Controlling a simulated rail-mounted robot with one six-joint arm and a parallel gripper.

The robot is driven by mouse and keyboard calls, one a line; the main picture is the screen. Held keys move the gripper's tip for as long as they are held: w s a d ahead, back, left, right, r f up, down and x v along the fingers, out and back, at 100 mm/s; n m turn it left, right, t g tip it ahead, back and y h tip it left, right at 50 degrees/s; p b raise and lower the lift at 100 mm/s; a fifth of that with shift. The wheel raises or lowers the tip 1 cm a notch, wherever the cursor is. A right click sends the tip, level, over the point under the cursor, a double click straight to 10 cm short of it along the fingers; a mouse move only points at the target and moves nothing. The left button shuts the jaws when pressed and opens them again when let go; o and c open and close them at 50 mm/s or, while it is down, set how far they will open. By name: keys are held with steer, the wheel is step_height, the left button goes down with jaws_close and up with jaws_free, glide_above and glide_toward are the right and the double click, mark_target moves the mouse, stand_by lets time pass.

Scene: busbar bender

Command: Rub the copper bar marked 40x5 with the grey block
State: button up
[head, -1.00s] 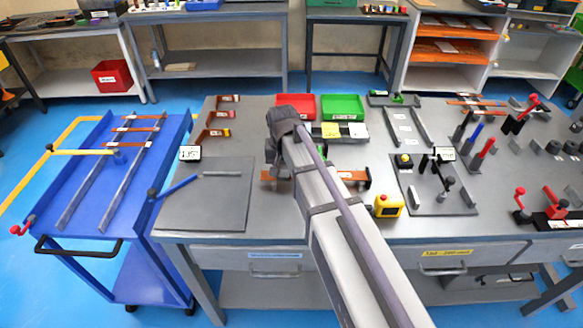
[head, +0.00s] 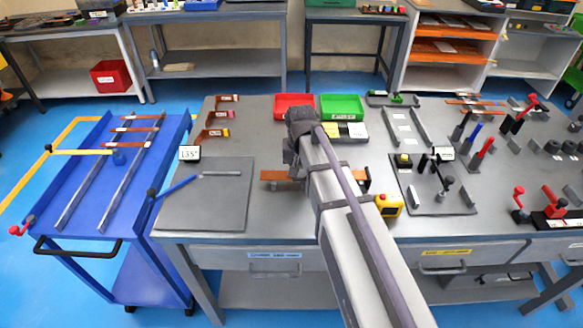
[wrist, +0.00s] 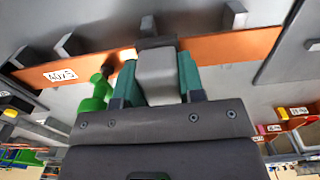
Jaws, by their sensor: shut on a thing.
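The copper bar (wrist: 225,50) runs across the wrist view, with a white label reading 40x5 towards its left end. In the head view its left part (head: 272,175) shows beside my arm, which covers the middle. My gripper (wrist: 157,82) has teal fingers shut on the grey block (wrist: 158,72), seen between them. The block is over the middle of the bar, at or very close to its surface; I cannot tell if they touch. In the head view my arm hides the fingers and the block.
A yellow box with a red button (head: 388,204) stands right of the bar. Red (head: 294,106) and green (head: 342,106) bins stand behind. A plate with levers (head: 437,186) is to the right, a flat plate (head: 207,205) to the left. A green part (wrist: 93,97) is close to my fingers.

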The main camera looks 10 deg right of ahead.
steer(key=shift+s+d, duration=0.15)
steer(key=shift+d, duration=0.7)
step_height(320, 180, up, 6)
steer(key=p, duration=0.6)
steer(key=shift+a, duration=0.1)
steer(key=shift+r, duration=0.1)
step_height(320, 180, up, 3)
steer(key=p, duration=0.3)
